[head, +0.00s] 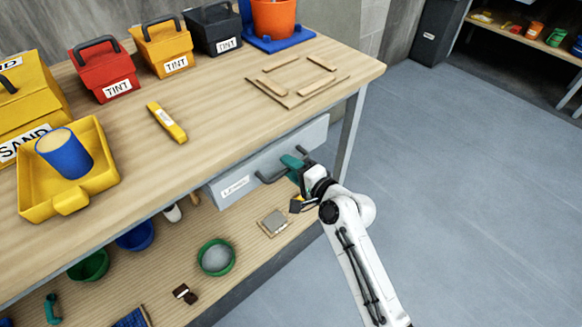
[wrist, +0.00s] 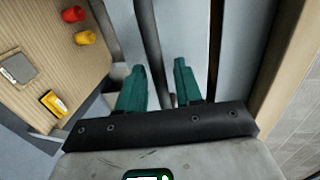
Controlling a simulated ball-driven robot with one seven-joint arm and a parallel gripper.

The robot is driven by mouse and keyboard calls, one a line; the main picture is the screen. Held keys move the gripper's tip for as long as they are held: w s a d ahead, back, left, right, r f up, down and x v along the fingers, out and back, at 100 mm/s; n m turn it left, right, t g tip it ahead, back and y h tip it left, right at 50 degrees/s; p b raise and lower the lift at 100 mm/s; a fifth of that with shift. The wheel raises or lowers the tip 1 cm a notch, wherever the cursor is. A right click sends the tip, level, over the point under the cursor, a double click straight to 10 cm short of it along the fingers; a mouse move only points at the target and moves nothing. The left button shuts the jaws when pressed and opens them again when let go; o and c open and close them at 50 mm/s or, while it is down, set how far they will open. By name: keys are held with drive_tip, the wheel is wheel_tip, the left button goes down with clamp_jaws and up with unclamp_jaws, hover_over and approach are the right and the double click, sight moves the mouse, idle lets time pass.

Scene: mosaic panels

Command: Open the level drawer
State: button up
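The level drawer (head: 232,187) is a grey drawer under the workbench top, with a white label partly legible as "LEVELS". Its front looks flush or nearly flush under the bench; I cannot tell exactly. A dark bar handle (head: 272,177) is on its front. My gripper (head: 293,164) is at the right part of this handle, its teal fingers at the bar. In the wrist view, the dark handle bar (wrist: 147,30) runs between the two fingers of my gripper (wrist: 160,85). The fingers are apart, with a visible gap beside the bar.
The wooden workbench top (head: 215,110) overhangs the drawer. A lower shelf (head: 150,270) holds bowls and small items, including a grey square block (head: 273,223). A bench leg (head: 350,135) stands right of the drawer. The floor (head: 470,190) to the right is clear.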

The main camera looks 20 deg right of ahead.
drive_tip(key=shift+w+a, duration=0.1)
drive_tip(key=shift+w, duration=0.1)
clamp_jaws()
idle(0.5)
